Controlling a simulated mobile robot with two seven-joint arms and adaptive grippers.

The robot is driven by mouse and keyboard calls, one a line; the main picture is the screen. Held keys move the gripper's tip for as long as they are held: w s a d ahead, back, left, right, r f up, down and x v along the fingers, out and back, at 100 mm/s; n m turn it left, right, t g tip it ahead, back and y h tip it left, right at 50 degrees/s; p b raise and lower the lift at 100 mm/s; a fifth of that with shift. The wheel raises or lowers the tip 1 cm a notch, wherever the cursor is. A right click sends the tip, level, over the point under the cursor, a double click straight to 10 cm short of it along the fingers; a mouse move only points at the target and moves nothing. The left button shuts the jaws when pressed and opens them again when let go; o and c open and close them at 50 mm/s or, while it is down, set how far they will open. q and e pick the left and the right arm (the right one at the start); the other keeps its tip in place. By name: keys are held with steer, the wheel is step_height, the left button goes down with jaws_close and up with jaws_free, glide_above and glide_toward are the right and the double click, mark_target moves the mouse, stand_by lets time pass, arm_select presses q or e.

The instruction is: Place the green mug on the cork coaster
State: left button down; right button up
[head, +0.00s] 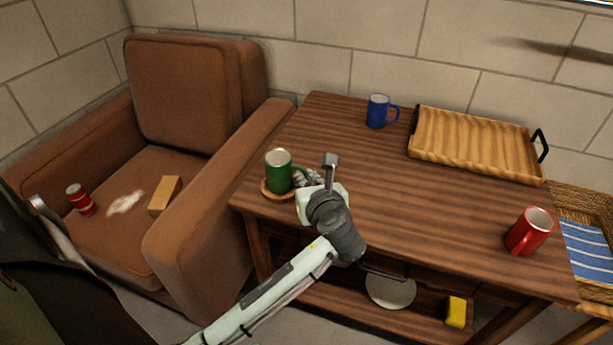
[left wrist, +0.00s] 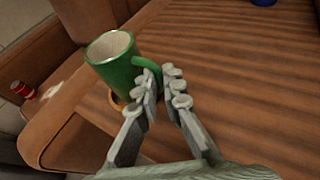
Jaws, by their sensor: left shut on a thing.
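The green mug (head: 278,171) stands upright over the round cork coaster (head: 268,190) at the table's left front corner. Whether its base touches the coaster is hard to tell. My left gripper (head: 308,180) is at the mug's right side, shut on its handle. In the left wrist view the green mug (left wrist: 115,62) is at upper left, its handle between the fingers of my left gripper (left wrist: 163,88). A bit of the coaster (left wrist: 118,100) shows below the mug. My right gripper is not in view.
A blue mug (head: 378,110) and a wooden tray (head: 475,143) stand at the table's back. A red mug (head: 529,232) is at the right. The brown armchair (head: 185,90) adjoins the table's left side. The middle of the tabletop is clear.

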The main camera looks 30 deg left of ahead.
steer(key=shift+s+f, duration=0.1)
arm_select(q)
steer(key=c, duration=1.7)
jaws_free()
steer(key=shift+f, duration=0.1)
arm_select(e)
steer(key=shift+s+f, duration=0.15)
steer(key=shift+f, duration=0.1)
